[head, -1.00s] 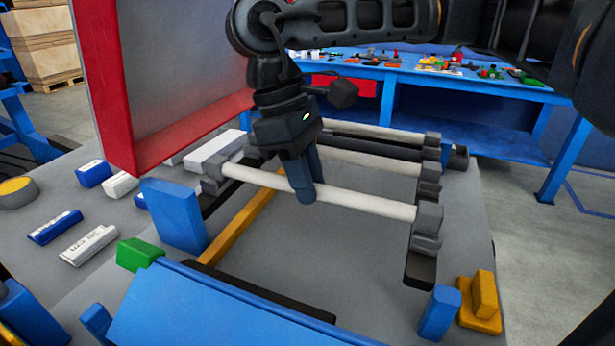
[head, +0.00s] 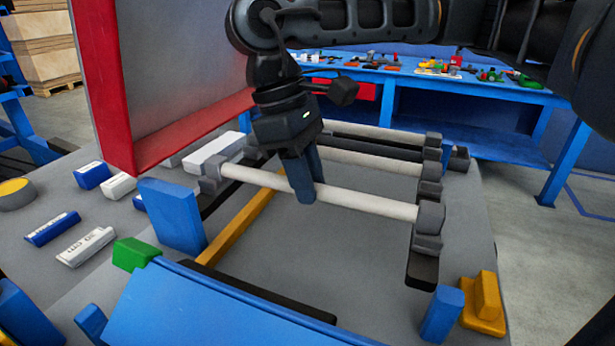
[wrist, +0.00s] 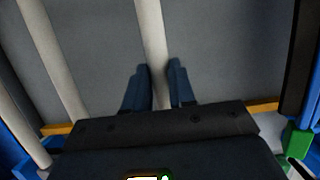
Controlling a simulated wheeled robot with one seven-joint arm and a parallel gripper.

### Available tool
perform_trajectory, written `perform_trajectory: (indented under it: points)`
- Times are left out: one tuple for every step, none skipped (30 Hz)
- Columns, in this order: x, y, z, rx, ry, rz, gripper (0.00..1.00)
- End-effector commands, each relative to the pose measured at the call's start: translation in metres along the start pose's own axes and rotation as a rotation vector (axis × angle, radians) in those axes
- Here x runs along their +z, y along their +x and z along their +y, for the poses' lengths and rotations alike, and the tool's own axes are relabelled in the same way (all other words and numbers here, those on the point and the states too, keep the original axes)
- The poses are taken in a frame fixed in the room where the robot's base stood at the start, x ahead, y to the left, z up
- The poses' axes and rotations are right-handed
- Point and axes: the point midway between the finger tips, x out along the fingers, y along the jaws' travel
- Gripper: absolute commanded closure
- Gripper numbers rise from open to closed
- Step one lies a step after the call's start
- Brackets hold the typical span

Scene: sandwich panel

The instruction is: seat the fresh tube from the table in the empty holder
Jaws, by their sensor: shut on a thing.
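My gripper (head: 306,194) is shut on a white tube (head: 372,203), with its blue fingers pointing down around the tube's middle. The tube spans the front of the frame. Its left end is at a grey end block (head: 212,172) and its right end at another grey block (head: 430,216); I cannot tell whether it is fully seated. In the wrist view the tube (wrist: 151,38) runs between the two fingers (wrist: 159,85). A second white tube (head: 372,161) lies behind, parallel to it, and also shows in the wrist view (wrist: 52,60).
An upright red-edged panel (head: 103,90) stands at the left. A blue block (head: 172,215) and a blue front panel (head: 220,310) are nearby. A blue table (head: 440,82) with small parts stands behind.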

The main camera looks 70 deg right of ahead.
Motion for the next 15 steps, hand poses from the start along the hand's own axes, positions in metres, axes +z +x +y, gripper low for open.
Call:
perform_trajectory:
  points:
    - [-0.0003,0.0008,0.0,0.0,0.0,0.0,1.0]
    - [-0.0004,0.0011,0.0,0.0,0.0,0.0,1.0]
    - [-0.0005,0.0015,0.0,0.0,0.0,0.0,1.0]
    - [-0.0006,0.0018,0.0,0.0,0.0,0.0,1.0]
    - [-0.0007,0.0022,0.0,0.0,0.0,0.0,1.0]
    - [-0.0008,0.0025,0.0,0.0,0.0,0.0,1.0]
    - [-0.0009,0.0028,0.0,0.0,0.0,0.0,1.0]
    - [-0.001,0.0031,0.0,0.0,0.0,0.0,1.0]
    - [-0.0011,0.0034,0.0,0.0,0.0,0.0,1.0]
    - [-0.0012,0.0037,0.0,0.0,0.0,0.0,1.0]
    - [-0.0013,0.004,0.0,0.0,0.0,0.0,1.0]
    - [-0.0014,0.0044,0.0,0.0,0.0,0.0,1.0]
    - [-0.0015,0.0046,0.0,0.0,0.0,0.0,1.0]
    - [-0.0015,0.0049,0.0,0.0,0.0,0.0,1.0]
    - [-0.0017,0.0053,0.0,0.0,0.0,0.0,1.0]
